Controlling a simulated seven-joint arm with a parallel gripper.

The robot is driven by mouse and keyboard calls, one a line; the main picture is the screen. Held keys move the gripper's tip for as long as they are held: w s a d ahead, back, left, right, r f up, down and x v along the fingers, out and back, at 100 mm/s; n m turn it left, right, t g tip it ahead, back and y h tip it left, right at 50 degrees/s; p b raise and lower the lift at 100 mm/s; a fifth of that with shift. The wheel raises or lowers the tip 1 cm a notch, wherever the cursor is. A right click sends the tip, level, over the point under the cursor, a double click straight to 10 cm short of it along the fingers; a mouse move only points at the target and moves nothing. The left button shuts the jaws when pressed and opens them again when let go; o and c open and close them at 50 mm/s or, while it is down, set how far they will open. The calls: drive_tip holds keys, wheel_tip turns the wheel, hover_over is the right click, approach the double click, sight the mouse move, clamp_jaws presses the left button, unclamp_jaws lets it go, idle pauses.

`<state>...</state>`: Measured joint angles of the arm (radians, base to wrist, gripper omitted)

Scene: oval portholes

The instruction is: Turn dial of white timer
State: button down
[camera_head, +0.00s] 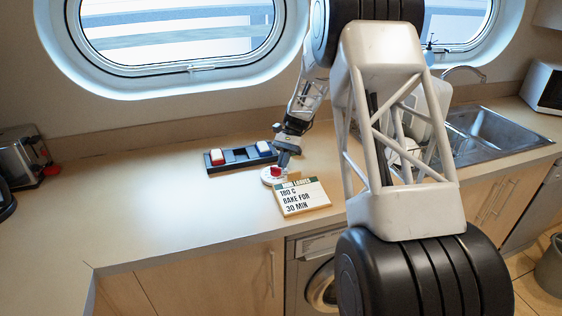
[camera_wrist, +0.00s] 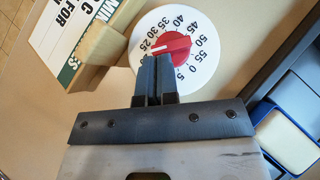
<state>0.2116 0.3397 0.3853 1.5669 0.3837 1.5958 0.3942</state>
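The white timer (camera_head: 267,178) lies flat on the counter behind the recipe card. In the wrist view its white dial face (camera_wrist: 203,37) carries black numbers around a red knob (camera_wrist: 172,44). The fingers hide part of the knob and some numbers. I cannot tell whether they touch it. The recipe card (camera_head: 302,196) reads 180 C, bake for 30 min; it also shows in the wrist view (camera_wrist: 85,35).
A dark tray (camera_head: 238,159) with a white-and-red block (camera_head: 214,156) and a white-and-blue block (camera_head: 264,149) sits just behind the timer. A toaster (camera_head: 18,155) stands far left, a sink (camera_head: 490,133) right. The counter's left middle is clear.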

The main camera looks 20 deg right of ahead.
drive_tip(key=m+t+y, duration=0.1)
drive_tip(key=m, duration=0.1)
drive_tip(key=s+m+t, duration=0.1)
drive_tip(key=shift+s+d+m+y, duration=0.15)
drive_tip(key=shift+d+m+y, duration=0.05)
drive_tip(key=shift+m+y, duration=0.2)
drive_tip(key=m+t, duration=0.2)
drive_tip(key=s+m+t+y, duration=0.1)
drive_tip(key=m+t, duration=0.1)
drive_tip(key=shift+s+a+m, duration=0.15)
drive_tip(key=shift+m, duration=0.15)
drive_tip(key=shift+s, duration=0.1)
drive_tip(key=shift+s+a, duration=0.15)
drive_tip(key=shift+s, duration=0.1)
drive_tip(key=shift+s+a, duration=0.25)
drive_tip(key=shift+s, duration=0.25)
drive_tip(key=shift+d, duration=0.1)
idle(0.4)
drive_tip(key=v, duration=0.7)
drive_tip(key=shift+d+r, duration=0.25)
drive_tip(key=shift+w, duration=0.1)
